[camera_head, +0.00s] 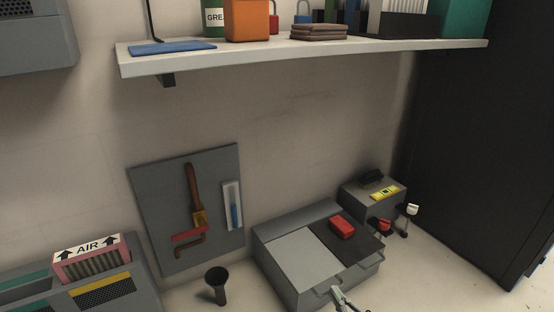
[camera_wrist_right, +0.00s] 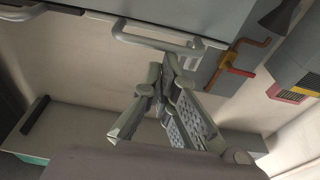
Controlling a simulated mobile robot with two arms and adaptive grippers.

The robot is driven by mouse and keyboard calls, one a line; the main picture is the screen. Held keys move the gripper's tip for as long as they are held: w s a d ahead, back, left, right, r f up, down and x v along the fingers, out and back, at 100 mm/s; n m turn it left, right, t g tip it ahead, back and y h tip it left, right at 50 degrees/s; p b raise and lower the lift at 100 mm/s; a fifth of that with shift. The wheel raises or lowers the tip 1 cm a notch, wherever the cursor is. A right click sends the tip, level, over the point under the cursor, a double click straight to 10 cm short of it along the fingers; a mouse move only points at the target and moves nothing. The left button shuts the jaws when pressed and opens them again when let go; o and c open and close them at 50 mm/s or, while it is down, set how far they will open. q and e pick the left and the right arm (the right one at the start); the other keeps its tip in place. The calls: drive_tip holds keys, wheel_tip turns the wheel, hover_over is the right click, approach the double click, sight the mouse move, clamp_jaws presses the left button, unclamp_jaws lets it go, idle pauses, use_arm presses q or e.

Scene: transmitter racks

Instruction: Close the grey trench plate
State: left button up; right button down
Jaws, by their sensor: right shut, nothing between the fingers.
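The grey trench box (camera_head: 290,285) stands on the floor at lower middle right in the head view. A light grey plate (camera_head: 305,254) covers the left part of its top; the right part is dark (camera_head: 362,243), with a red block (camera_head: 341,226) there. I cannot tell whether the dark part is an opening or a surface. My right gripper (camera_head: 340,294) is shut and empty at the box's front edge. In the right wrist view its fingers (camera_wrist_right: 161,72) are just beside a grey bar handle (camera_wrist_right: 152,43); contact is unclear. My left gripper is out of view.
A grey box with a yellow label (camera_head: 384,192) stands behind right. A dark funnel-like cup (camera_head: 217,287) is left of the trench box. A tool board (camera_head: 160,200) leans on the wall. A shelf (camera_head: 300,57) overhangs above. A black cabinet (camera_head: 470,150) stands right.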

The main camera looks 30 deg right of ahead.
drive_tip(key=shift+s+f, duration=0.15)
drive_tip(key=shift+f, duration=0.55)
drive_tip(key=s, duration=1.1)
drive_tip(key=shift+s+d+f, duration=0.25)
drive_tip(key=shift+s+f, duration=0.05)
drive_tip(key=shift+f, duration=0.1)
drive_tip(key=shift+r, duration=0.1)
